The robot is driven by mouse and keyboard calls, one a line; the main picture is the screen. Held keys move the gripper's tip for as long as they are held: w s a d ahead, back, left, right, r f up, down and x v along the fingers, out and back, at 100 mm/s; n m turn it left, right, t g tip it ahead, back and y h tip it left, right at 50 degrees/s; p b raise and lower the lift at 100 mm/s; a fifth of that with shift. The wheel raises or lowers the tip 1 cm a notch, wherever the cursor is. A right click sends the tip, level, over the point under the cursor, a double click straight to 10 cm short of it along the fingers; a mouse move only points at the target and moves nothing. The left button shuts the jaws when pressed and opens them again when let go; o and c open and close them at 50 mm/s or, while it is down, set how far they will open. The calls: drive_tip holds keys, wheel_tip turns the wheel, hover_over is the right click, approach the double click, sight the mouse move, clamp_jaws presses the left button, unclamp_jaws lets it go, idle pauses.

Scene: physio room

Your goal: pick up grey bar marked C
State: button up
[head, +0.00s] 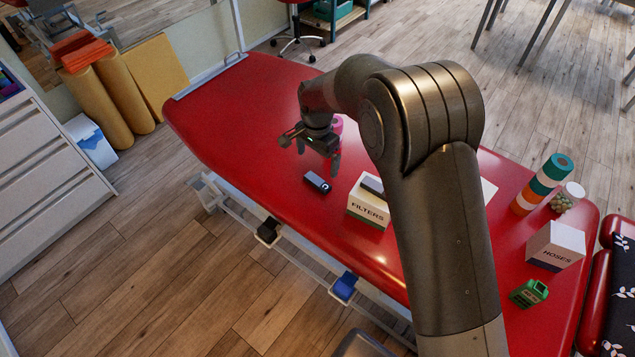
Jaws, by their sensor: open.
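The grey bar marked C (317,183) is a small dark grey block with a pale letter on its end. It lies on the red treatment table, left of the white box marked FILTERS. My gripper (318,165) is open above the table, just over and behind the bar in the picture. Nothing shows between its fingers, and I cannot tell how high it is above the bar. A second dark grey bar (372,187) lies on top of the FILTERS box (367,208); any marking on it is not readable.
A pink round thing (337,125) is partly hidden behind my gripper. To the right on the red table (230,115) stand a stack of coloured rolls (538,190), a jar (568,198), a HOSES box (555,246) and a green device (529,293). The table's left part is clear.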

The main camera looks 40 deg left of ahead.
hover_over(318, 181)
drive_tip(key=f, duration=0.5)
drive_tip(key=shift+s+d+f, duration=0.15)
drive_tip(key=shift+s+f, duration=0.05)
drive_tip(key=shift+s, duration=0.1)
drive_tip(key=f, duration=0.5)
drive_tip(key=shift+w+a, duration=0.2)
drive_tip(key=shift+w, duration=0.1)
drive_tip(key=shift+c, duration=0.2)
drive_tip(key=c, duration=0.9)
